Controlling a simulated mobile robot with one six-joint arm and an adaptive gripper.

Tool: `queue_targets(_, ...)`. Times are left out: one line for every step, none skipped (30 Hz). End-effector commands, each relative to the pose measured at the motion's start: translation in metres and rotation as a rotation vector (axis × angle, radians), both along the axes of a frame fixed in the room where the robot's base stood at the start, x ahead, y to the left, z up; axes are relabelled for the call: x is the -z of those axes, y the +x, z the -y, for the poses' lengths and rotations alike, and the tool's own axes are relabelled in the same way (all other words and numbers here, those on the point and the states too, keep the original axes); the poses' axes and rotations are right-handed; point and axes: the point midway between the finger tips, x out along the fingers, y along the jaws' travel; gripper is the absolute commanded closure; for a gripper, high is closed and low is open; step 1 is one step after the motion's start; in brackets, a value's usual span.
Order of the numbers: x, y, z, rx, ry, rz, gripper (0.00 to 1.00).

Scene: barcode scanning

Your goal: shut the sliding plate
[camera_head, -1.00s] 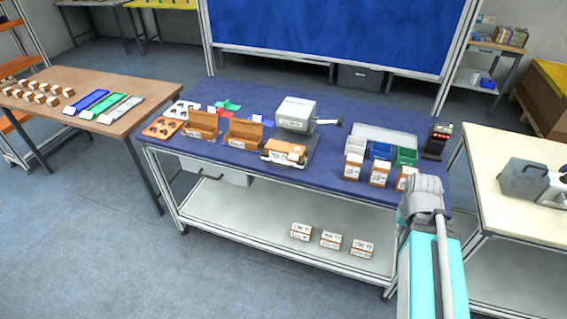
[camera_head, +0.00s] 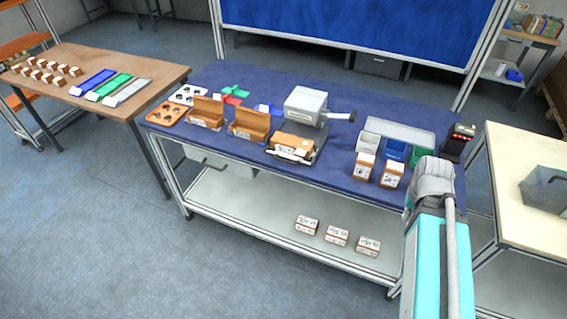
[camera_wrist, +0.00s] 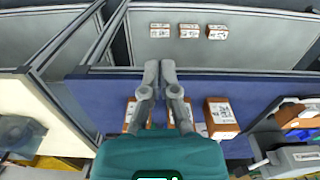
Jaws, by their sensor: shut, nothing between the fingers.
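A grey machine (camera_head: 305,105) with a black-tipped side lever stands on the blue table. Its dark base (camera_head: 318,143) reaches forward, and a brown labelled box with a pale bar in front (camera_head: 290,154) sits at its front. I cannot tell which part is the sliding plate or how far it is open. In the wrist view, part of the machine (camera_wrist: 292,158) shows at the lower right. My gripper (camera_wrist: 160,68) is shut and empty, seen over the table's front edge, left of the machine in that view. In the head view my arm hides the gripper's fingers.
Small labelled boxes (camera_head: 391,174) stand before white, blue and green bins (camera_head: 395,149). Open brown cartons (camera_head: 249,124) are left of the machine. Several boxes (camera_head: 337,237) lie on the lower shelf. A cream table (camera_head: 530,150) stands at right, a brown table (camera_head: 150,75) at left.

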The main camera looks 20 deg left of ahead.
Motion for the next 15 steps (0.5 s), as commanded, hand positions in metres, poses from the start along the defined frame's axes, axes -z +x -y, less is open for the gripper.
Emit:
queue_targets(0.000, 0.000, 0.000, 0.000, 0.000, 0.000, 1.00)
queue_targets(0.000, 0.000, 0.000, 0.000, 0.000, 0.000, 1.00)
queue_targets(0.000, 0.000, 0.000, 0.000, 0.000, 0.000, 1.00)
queue_targets(0.000, 0.000, 0.000, 0.000, 0.000, 0.000, 1.00)
queue_targets(0.000, 0.000, 0.000, -0.001, -0.001, 0.000, 1.00)
queue_targets(0.001, 0.000, 0.000, -0.004, -0.002, 0.001, 1.00)
queue_targets(0.001, 0.001, -0.001, -0.008, -0.004, 0.002, 1.00)
queue_targets(0.002, 0.001, -0.001, -0.013, -0.006, 0.003, 1.00)
queue_targets(0.003, 0.002, -0.002, -0.024, -0.011, 0.005, 1.00)
queue_targets(0.005, 0.003, -0.004, -0.034, -0.016, 0.008, 1.00)
queue_targets(0.006, 0.004, -0.005, -0.047, -0.022, 0.010, 1.00)
queue_targets(0.009, 0.005, -0.006, -0.069, -0.034, 0.015, 1.00)
queue_targets(0.011, 0.007, -0.008, -0.090, -0.043, 0.018, 1.00)
queue_targets(0.013, 0.008, -0.011, -0.116, -0.054, 0.023, 1.00)
queue_targets(0.016, 0.011, -0.015, -0.151, -0.072, 0.029, 1.00)
